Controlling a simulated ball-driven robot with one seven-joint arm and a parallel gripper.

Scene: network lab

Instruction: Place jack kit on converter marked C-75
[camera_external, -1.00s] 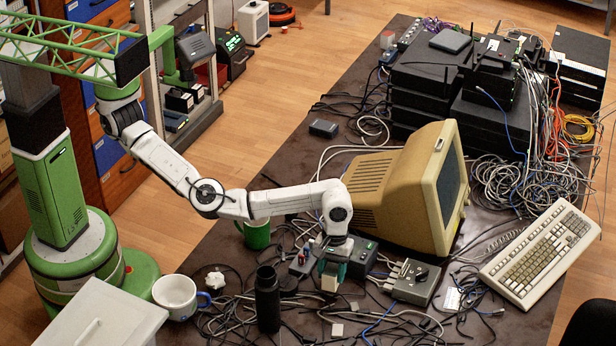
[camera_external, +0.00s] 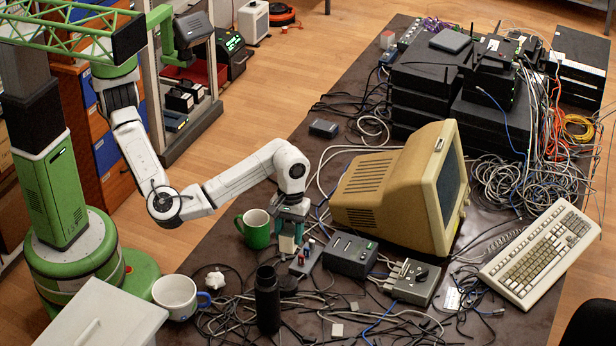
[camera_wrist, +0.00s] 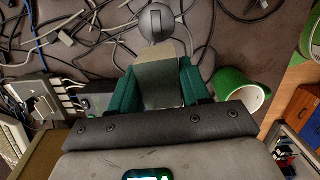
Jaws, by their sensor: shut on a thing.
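My gripper (camera_external: 289,240) is shut on a small pale block, probably the jack kit (camera_external: 287,244). It holds the block above the cable-strewn table, right of the green mug. In the wrist view the block (camera_wrist: 160,84) is a grey face between the green fingers. A dark grey box (camera_external: 350,255) with a small green light stands right of my gripper. No C-75 marking is readable, so I cannot tell which box is the converter.
A green mug (camera_external: 256,229) stands close left of my gripper. A black bottle (camera_external: 267,298), white mug (camera_external: 175,296) and loose cables lie nearer. The beige monitor (camera_external: 385,190) stands right.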

